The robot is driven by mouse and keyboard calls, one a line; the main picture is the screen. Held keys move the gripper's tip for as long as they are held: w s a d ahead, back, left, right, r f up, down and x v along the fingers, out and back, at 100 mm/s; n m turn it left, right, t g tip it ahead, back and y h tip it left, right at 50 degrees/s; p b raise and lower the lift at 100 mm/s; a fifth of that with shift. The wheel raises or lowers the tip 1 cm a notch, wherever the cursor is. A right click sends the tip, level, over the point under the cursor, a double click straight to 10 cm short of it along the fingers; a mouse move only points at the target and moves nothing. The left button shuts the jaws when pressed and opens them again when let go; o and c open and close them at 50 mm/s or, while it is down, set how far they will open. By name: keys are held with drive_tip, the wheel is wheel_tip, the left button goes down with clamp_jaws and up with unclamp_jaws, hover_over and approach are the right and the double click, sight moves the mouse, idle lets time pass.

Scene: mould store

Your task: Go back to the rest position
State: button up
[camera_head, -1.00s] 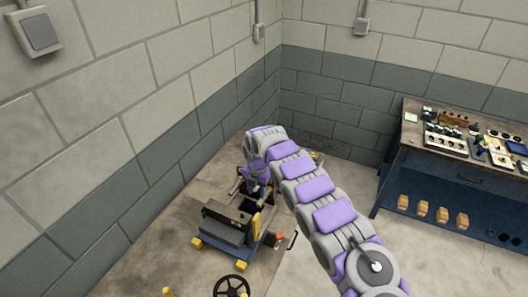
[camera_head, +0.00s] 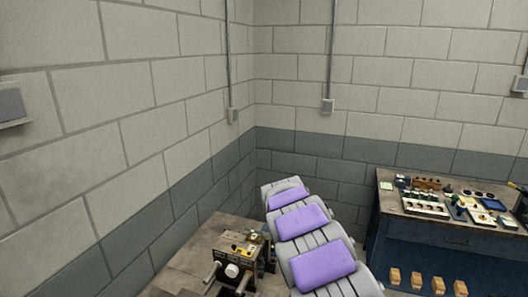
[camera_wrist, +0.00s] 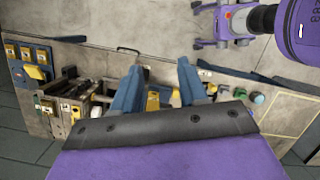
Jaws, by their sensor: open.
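My gripper (camera_wrist: 160,74) shows in the wrist view with its two blue fingers spread apart and nothing between them. Beyond the fingers is a strip of floor and a bench or machine with yellow and blue parts.
In the head view a machine (camera_head: 236,262) with a white knob stands left of my arm. At the right, a workbench (camera_head: 440,237) carries trays and small parts, with several wooden blocks on its lower shelf. Block walls (camera_head: 180,120) meet in a corner behind.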

drive_tip(key=s+d+r+m+b, duration=0.3)
drive_tip(key=s+d+m, duration=0.25)
drive_tip(key=s, duration=0.45)
drive_tip(key=s+f+m+y+b, duration=0.1)
drive_tip(key=s+f+m+b, duration=0.2)
drive_tip(key=s, duration=0.7)
drive_tip(key=s+a+f+m+y+b, duration=0.1)
drive_tip(key=s+f+m+b, duration=0.2)
drive_tip(key=s, duration=0.8)
drive_tip(key=s+a+f+m+g+y+b, duration=0.1)
drive_tip(key=s+f+m+b, duration=0.2)
drive_tip(key=s+m, duration=0.4)
drive_tip(key=s, duration=0.4)
drive_tip(key=shift+s, duration=0.2)
